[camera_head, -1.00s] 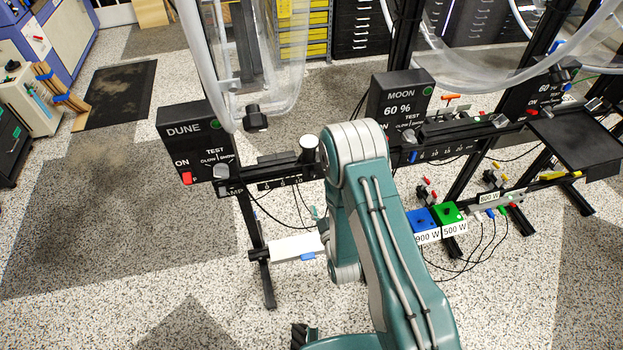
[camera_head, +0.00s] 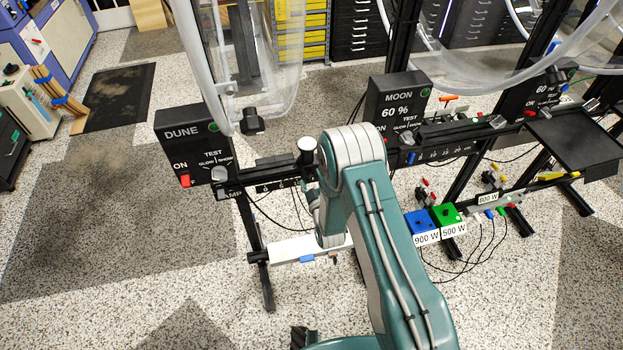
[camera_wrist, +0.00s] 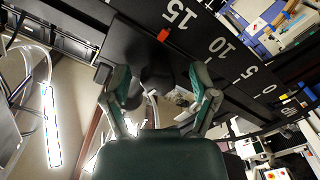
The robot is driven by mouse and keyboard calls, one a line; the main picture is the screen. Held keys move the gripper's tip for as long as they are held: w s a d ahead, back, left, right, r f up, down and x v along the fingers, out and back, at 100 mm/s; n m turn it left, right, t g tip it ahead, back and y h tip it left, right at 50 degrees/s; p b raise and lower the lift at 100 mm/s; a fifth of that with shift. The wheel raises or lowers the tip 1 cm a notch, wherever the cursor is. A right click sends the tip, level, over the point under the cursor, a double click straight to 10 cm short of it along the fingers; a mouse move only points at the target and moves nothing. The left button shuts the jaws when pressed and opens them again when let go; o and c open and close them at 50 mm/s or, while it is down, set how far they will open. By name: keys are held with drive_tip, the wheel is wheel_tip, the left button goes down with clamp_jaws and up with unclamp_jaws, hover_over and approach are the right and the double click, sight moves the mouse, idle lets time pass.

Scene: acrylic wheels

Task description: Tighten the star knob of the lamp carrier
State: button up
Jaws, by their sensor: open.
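My gripper (camera_wrist: 160,98) shows in the wrist view with its two green-and-grey fingers spread apart. A dark rounded shape (camera_wrist: 157,72), which may be the star knob, lies between the fingertips under the black rail (camera_wrist: 215,75). Its lobes are too dark to make out, and I see no finger closed on it. The rail's scale reads 15, 10, 5, 0, with a red pointer (camera_wrist: 163,35) near 15. In the head view, a black post with a pale top (camera_head: 306,150) stands on the DUNE rail (camera_head: 262,178); my arm hides my gripper and the rail beyond.
The DUNE box (camera_head: 190,145) with a red switch stands at the rail's left end, and the MOON box (camera_head: 398,105) behind right. A white bar (camera_head: 290,250) sits low under the rail. Blue (camera_head: 420,222) and green (camera_head: 447,215) wattage blocks stand right of my arm.

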clamp_jaws()
drive_tip(key=shift+m, duration=0.4)
drive_tip(key=m, duration=0.7)
drive_tip(key=shift+m, duration=0.3)
drive_tip(key=m, duration=0.4)
drive_tip(key=shift+m, duration=0.3)
drive_tip(key=shift+d+m, duration=0.1)
drive_tip(key=shift+m, duration=2.1)
